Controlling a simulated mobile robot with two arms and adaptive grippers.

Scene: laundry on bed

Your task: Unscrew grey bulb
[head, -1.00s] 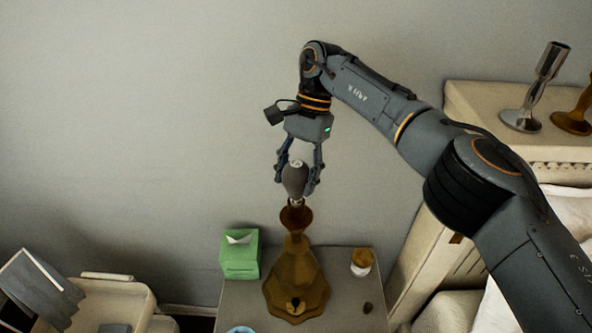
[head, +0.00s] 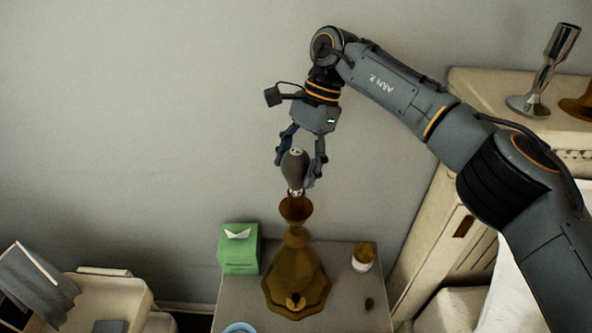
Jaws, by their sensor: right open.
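The grey bulb (head: 294,169) sits upright on top of a bronze lamp base (head: 297,272), its metal neck at the lamp's cup-shaped top. The lamp stands on a grey nightstand (head: 342,307). My right gripper (head: 299,168) points down over the bulb, one finger on each side of it. Its fingers are open; I cannot tell whether either touches the bulb. My left gripper is not in view.
A green tissue box (head: 240,254) stands left of the lamp, and a small jar (head: 363,257) stands right of it. A blue ring-shaped item (head: 240,328) is at the nightstand's front.

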